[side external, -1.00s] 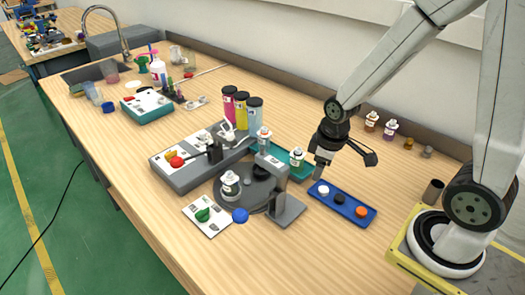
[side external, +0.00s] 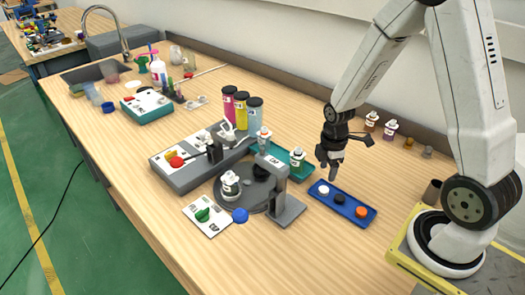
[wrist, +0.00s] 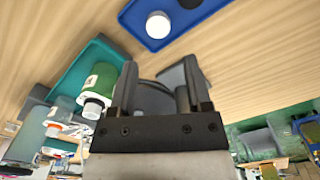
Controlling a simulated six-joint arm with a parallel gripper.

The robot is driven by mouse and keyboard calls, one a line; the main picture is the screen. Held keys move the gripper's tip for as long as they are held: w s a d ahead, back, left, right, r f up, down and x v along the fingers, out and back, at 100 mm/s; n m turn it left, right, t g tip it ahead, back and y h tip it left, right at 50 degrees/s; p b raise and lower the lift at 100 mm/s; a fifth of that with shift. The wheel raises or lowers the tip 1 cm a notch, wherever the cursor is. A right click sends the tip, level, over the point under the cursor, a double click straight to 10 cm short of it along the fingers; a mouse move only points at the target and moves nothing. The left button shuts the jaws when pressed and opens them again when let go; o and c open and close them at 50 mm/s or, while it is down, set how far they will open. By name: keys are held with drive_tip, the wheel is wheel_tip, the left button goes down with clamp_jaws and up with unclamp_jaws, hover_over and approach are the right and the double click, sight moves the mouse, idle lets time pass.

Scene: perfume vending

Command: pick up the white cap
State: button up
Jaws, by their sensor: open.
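The white cap (side external: 323,190) sits at the left end of a blue tray (side external: 350,211), beside a black cap (side external: 339,199) and an orange cap (side external: 361,211). In the wrist view the white cap (wrist: 158,25) shows at the top, in the blue tray (wrist: 195,22), with part of the black cap (wrist: 188,3) at the frame's edge. My gripper (side external: 331,176) points down above the table, close to the tray's white-cap end. Its fingers (wrist: 156,85) are apart with nothing between them, and the white cap lies beyond their tips.
A teal tray (side external: 303,170) with a white-capped bottle (side external: 297,158) stands left of my gripper. A grey rotary stand (side external: 285,208) is left of the blue tray. Small bottles (side external: 390,128) line the back wall. The table's right front is clear.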

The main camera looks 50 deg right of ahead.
sight(324, 189)
drive_tip(key=shift+f, duration=1.25)
drive_tip(key=shift+f, duration=0.15)
drive_tip(key=shift+d+f, duration=0.1)
drive_tip(key=shift+f, duration=2.35)
clamp_jaws()
drive_tip(key=shift+r, duration=0.1)
wheel_tip(324, 189, up, 10)
